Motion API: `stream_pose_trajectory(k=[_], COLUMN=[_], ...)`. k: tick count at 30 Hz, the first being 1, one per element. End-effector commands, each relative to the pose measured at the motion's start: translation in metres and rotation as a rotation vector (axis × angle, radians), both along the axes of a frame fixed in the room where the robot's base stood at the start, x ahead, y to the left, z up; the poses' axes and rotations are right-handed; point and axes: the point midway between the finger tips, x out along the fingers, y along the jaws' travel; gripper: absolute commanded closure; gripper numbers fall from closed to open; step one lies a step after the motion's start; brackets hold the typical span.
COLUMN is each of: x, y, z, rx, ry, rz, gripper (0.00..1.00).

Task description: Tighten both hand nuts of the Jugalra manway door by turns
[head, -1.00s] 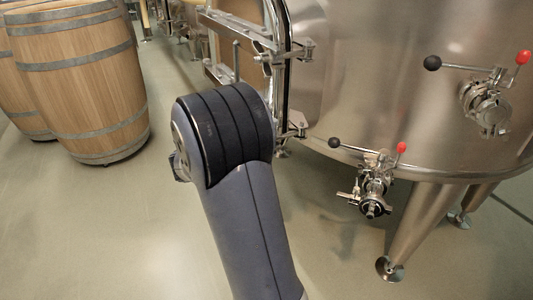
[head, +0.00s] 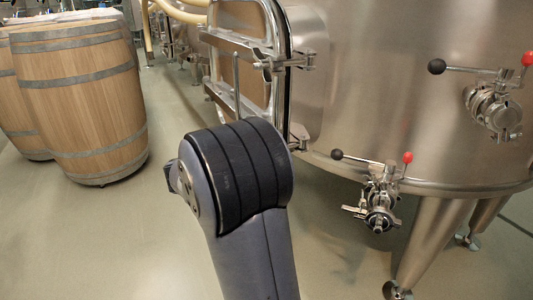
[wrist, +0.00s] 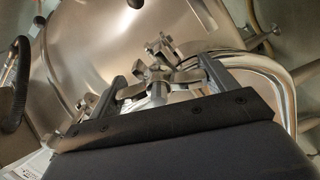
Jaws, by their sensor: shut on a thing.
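The manway door (head: 212,62) shows at the left side of the steel vat in the head view, with a bright rounded frame and metal crossbars. A bracket (head: 285,63) sits at its upper right edge. In the wrist view, my gripper (wrist: 162,80) is shut on a lobed metal hand nut (wrist: 158,82), which lies between its two fingers. Another metal fitting (wrist: 160,46) stands just beyond this nut. In the head view my arm hides the gripper and the held nut.
Two valves with black and red ball handles, an upper one (head: 492,105) and a lower one (head: 380,195), stick out from the vat (head: 400,80) on the right. Wooden barrels (head: 85,110) stand at the left. The floor between barrels and vat is clear.

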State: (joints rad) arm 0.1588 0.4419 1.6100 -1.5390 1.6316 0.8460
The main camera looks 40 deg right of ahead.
Motion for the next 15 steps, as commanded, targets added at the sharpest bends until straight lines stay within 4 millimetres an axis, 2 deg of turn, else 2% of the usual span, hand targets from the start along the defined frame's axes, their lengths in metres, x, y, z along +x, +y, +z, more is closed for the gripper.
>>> stream_pose_trajectory(k=[4, 5, 11, 15], x=[0.0000, 0.0000, 0.0000, 0.0000], y=[0.0000, 0.0000, 0.0000, 0.0000], z=[-0.0008, -0.0008, -0.0004, -0.0002], rx=[0.002, 0.001, 0.001, 0.001], ry=[-0.002, -0.003, -0.001, -0.001], rz=[0.000, 0.000, 0.000, 0.000], gripper=[0.43, 0.18, 0.01, 0.00])
